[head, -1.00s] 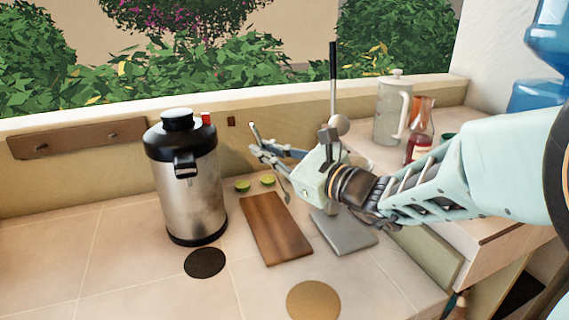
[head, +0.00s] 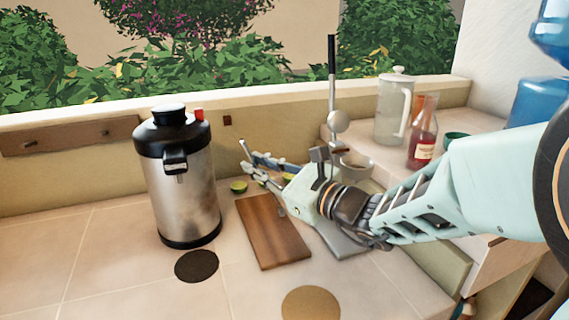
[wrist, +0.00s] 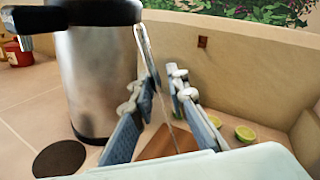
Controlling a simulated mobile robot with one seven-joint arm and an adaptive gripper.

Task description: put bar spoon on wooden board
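The bar spoon is a thin metal rod, tilted, with its upper end (wrist: 146,44) above my fingertips in the wrist view. In the head view its upper part (head: 245,149) sticks up at the fingertips. My gripper (head: 254,166) is shut on it and holds it in the air; the fingers also show in the wrist view (wrist: 164,80). The wooden board (head: 272,233) lies flat on the counter, below and just in front of the gripper. In the wrist view the board (wrist: 160,145) is partly hidden by the fingers.
A steel dispenser (head: 187,190) stands left of the board. A dark round mat (head: 197,266) and a tan one (head: 311,303) lie in front. A lime half (head: 238,187) lies behind the board. A grey board (head: 345,243) and a tall-handled press (head: 332,75) are to the right.

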